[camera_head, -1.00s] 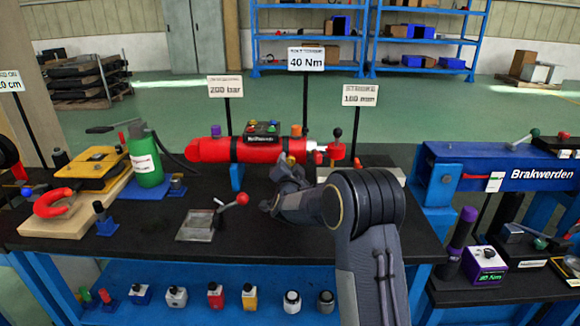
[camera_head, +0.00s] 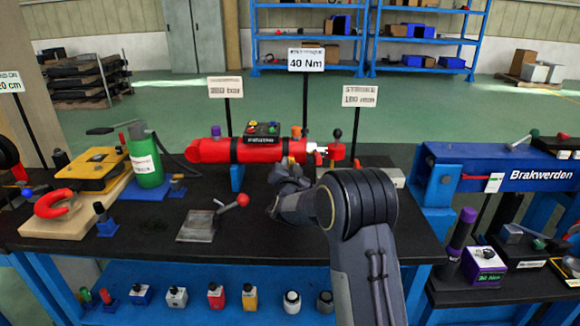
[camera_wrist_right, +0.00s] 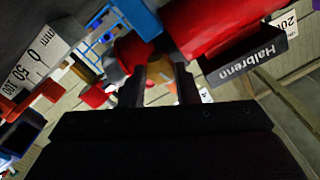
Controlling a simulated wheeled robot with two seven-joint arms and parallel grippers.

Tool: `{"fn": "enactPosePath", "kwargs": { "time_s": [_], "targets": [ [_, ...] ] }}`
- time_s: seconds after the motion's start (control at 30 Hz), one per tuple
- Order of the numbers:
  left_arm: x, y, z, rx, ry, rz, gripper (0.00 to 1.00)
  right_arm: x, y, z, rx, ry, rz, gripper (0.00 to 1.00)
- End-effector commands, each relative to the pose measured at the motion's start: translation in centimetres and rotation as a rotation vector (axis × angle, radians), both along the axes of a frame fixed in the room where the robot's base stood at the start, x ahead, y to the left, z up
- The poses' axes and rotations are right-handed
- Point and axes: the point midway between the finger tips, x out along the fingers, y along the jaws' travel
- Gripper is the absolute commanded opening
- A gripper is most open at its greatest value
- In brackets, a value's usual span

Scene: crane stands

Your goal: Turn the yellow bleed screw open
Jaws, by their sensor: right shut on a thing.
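The red cylinder (camera_head: 215,151) lies along the back of the black bench, with an orange knob (camera_head: 296,132) on top near its right end. My right gripper (camera_head: 290,172) is just in front of and below the cylinder's right part; its fingertips are hard to make out there. In the right wrist view its two fingers (camera_wrist_right: 159,84) are shut on a small yellow-orange piece (camera_wrist_right: 158,74), the yellow bleed screw, mostly hidden between them. The red cylinder (camera_wrist_right: 205,25) also shows above the fingers. How far the screw is turned cannot be told. My left gripper is out of view.
A lever with a red ball (camera_head: 243,200) on a metal plate stands on the bench front. A green bottle (camera_head: 146,160) is at left. Sign posts, including the 40 Nm sign (camera_head: 306,59), rise behind the cylinder. The Brakwerden beam (camera_head: 520,172) is at right.

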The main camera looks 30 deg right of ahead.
Motion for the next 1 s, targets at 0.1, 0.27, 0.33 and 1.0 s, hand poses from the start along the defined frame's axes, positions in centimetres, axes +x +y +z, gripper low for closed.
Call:
{"fn": "enactPosePath", "kwargs": {
  "time_s": [0.1, 0.27, 0.33, 1.0],
  "targets": [
    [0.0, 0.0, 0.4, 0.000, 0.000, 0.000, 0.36, 0.0, 0.0, 0.1, -0.094, 0.060, 0.000, 0.05],
    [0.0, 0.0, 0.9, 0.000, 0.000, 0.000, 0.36, 0.0, 0.1, 0.0, -0.225, 0.140, 0.000, 0.05],
    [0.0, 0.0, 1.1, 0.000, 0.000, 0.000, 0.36, 0.0, 0.1, 0.0, -0.282, 0.175, 0.000, 0.05],
    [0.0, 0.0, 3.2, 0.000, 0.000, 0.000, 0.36, 0.0, 0.1, 0.0, -0.827, 0.509, 0.002, 0.05]
  ]
}}
